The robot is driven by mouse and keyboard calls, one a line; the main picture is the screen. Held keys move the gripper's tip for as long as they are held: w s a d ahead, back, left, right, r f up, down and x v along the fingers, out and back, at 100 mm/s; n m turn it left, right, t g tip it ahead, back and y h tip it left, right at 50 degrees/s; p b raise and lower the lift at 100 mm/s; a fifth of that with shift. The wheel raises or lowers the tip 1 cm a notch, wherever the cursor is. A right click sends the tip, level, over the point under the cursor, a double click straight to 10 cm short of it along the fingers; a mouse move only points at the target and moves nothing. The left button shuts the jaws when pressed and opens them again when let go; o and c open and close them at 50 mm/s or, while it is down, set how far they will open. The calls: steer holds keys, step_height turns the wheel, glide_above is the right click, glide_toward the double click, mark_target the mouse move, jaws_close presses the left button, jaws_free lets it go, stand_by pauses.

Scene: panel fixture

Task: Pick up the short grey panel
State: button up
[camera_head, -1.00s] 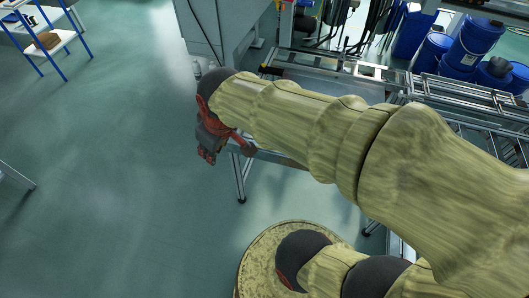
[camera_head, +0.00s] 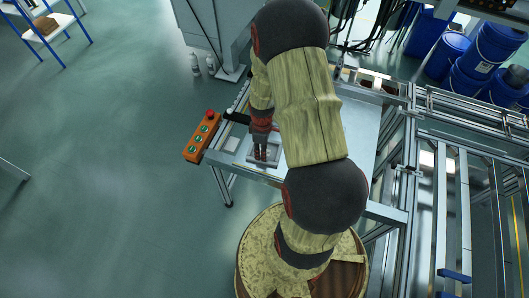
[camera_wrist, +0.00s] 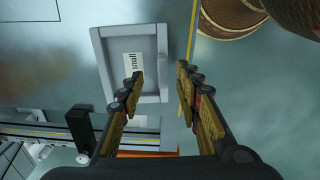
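A grey rectangular frame or tray (camera_wrist: 96,62) with a raised rim lies on the table, with a white label reading "small" on its inner floor. I cannot tell whether the short grey panel is this piece or lies flat inside it; no separate panel stands out. My gripper (camera_wrist: 160,78) is open and empty above the frame's right side, with the left fingertip over its inside and the right fingertip past its rim. In the head view my gripper (camera_head: 262,152) points down over the small grey frame (camera_head: 277,155), which it partly hides.
A grey metal table (camera_head: 360,125) carries the frame. An orange control box (camera_head: 202,136) with green and red buttons is at its left edge. Aluminium rails (camera_head: 470,135) run along the right. Blue drums (camera_head: 492,48) stand at the back right. Open floor lies left.

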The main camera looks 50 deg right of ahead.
steer(key=f, duration=0.1)
steer(key=f+b, duration=0.1)
steer(key=f, duration=0.1)
steer(key=f+b, duration=0.1)
steer(key=f, duration=0.1)
steer(key=shift+w+a+f, duration=0.1)
steer(key=shift+w+a, duration=0.15)
steer(key=shift+a, duration=0.1)
steer(key=c, duration=0.3)
jaws_close()
